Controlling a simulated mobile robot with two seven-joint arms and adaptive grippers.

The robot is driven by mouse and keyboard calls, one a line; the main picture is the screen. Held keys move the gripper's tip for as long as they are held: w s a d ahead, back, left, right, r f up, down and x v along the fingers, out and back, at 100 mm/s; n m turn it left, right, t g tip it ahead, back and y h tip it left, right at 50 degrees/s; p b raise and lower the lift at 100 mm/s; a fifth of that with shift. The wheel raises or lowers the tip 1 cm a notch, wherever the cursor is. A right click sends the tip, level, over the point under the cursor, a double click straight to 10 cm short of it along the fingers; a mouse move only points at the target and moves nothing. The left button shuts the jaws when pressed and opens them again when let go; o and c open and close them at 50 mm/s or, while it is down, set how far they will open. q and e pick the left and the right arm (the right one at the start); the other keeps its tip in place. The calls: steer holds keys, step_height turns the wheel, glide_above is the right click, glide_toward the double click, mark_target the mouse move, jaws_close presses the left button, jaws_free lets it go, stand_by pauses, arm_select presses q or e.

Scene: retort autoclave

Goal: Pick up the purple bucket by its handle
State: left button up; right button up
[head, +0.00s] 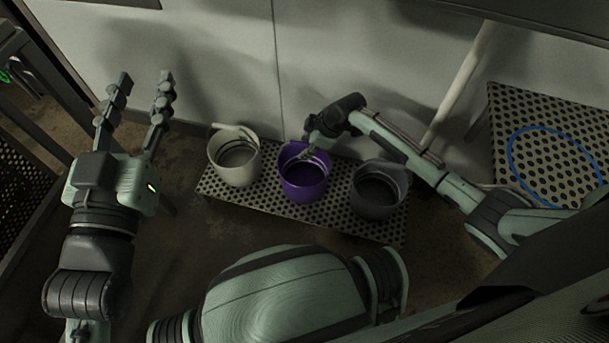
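The purple bucket (305,187) stands upright in the middle of a row of three buckets on a low perforated platform (268,206). My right gripper (312,148) is over its far rim, pointing down toward the bucket's opening. Its fingertips are small and dark there, so I cannot tell whether they are around the handle. The handle is not clearly distinguishable from the rim and gripper. My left gripper (139,82) is raised at the left, well apart from the buckets. Its two fingers are spread wide with nothing between them.
A white bucket (236,172) stands left of the purple one and a dark grey bucket (372,200) stands close on its right. A pale wall (220,75) rises behind them. A perforated surface with a blue ring (513,170) is at the right. Metal framing (28,62) borders the left.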

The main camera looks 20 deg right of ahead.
jaws_close()
stand_by(0.3)
steer(key=shift+r, duration=0.15)
